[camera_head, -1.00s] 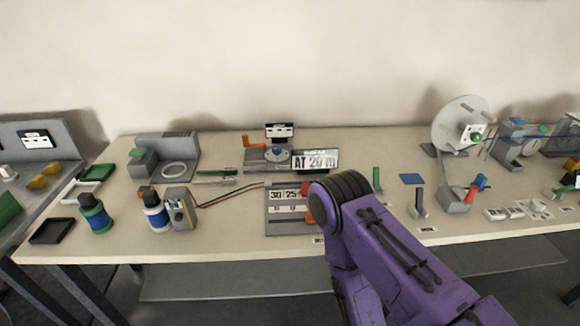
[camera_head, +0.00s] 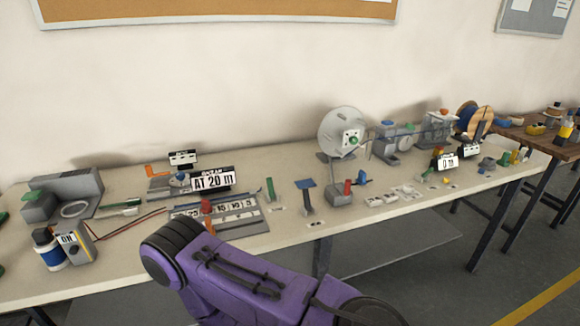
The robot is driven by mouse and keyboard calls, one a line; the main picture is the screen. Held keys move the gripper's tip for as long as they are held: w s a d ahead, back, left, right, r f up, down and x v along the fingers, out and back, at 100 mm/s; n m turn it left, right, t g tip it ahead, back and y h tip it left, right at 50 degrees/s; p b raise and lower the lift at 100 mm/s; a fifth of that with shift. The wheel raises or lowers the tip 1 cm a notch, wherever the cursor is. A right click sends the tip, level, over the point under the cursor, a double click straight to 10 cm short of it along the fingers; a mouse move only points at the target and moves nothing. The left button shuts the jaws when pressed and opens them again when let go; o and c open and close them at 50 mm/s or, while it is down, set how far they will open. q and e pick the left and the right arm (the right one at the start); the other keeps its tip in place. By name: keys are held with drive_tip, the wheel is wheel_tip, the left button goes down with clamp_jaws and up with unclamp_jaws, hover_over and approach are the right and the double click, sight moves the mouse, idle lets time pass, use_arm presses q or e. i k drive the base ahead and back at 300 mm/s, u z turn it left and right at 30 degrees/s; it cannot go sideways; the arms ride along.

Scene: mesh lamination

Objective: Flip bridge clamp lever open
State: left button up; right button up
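I cannot pick out the bridge clamp for certain. A grey plate with number labels (camera_head: 238,214) lies near the front edge of the bench, with a red knob (camera_head: 206,207) and an orange piece beside it. Another small grey fixture with an orange lever (camera_head: 157,170) stands behind it, next to the "AT 20 m" sign (camera_head: 213,179). My purple right arm rises from the bottom of the view, in front of the plate's lower edge. Neither gripper shows in the view.
A large grey disc (camera_head: 335,128) on a stand, small fixtures and a blue spool (camera_head: 466,118) stand along the right of the bench (camera_head: 285,243). A meter (camera_head: 74,242) and a blue-labelled bottle (camera_head: 48,251) are at the left. A brown table (camera_head: 545,146) stands at far right.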

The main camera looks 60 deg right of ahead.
sight(270, 186)
drive_tip(key=z, duration=0.05)
drive_tip(key=k, duration=0.2)
drive_tip(key=z, duration=1)
